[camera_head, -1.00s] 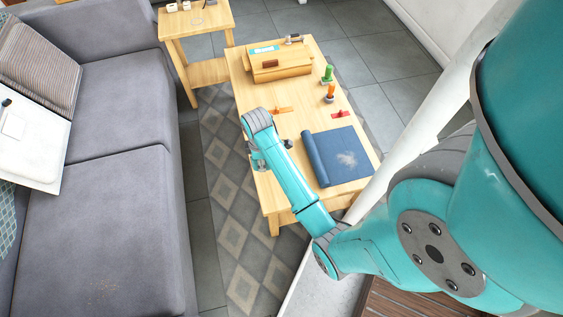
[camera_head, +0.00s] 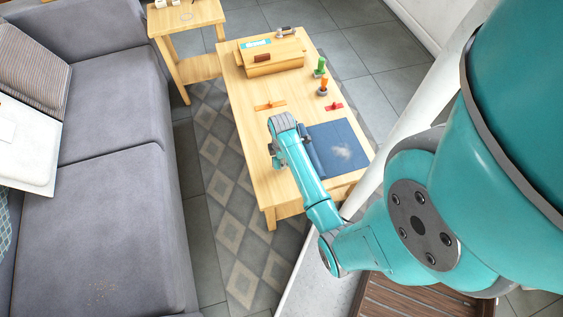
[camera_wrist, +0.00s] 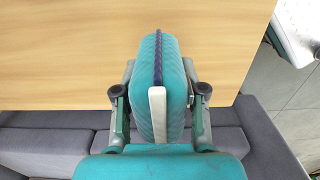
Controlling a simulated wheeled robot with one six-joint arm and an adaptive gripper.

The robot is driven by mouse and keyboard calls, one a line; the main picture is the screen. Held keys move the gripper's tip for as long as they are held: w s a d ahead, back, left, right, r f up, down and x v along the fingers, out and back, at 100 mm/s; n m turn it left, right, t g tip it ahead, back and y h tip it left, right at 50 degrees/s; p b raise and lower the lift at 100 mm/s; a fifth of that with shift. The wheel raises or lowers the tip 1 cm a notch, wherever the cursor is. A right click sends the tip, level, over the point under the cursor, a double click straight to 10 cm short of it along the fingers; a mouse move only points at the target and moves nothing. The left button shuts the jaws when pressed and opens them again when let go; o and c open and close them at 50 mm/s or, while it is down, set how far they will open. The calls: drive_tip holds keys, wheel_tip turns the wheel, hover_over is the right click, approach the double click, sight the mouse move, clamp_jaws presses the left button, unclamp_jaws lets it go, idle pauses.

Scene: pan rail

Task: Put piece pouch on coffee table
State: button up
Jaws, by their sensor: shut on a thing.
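The piece pouch (camera_wrist: 145,75) is a teal, quilted-looking pouch with a dark blue zip edge and a pale tab. In the wrist view it stands upright between the fingers of my gripper (camera_wrist: 158,100), which is shut on its two sides. In the head view my gripper (camera_head: 275,155) is over the near left part of the coffee table (camera_head: 252,125), beside the blue mat. There my own arm hides the pouch. Bare wood of the table (camera_wrist: 60,60) shows beyond the pouch in the wrist view. I cannot tell whether the pouch touches the table.
The partly rolled blue mat (camera_head: 340,140) lies right of my gripper. A wooden box (camera_head: 275,66), an orange-handled tool (camera_head: 323,86), a green-handled tool (camera_head: 320,66) and a red piece (camera_head: 334,106) stand farther back. The grey sofa (camera_head: 100,120) is at left.

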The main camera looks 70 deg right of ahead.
drive_tip(key=shift+f, duration=1.25)
drive_tip(key=shift+f, duration=0.15)
drive_tip(key=o, duration=1.2)
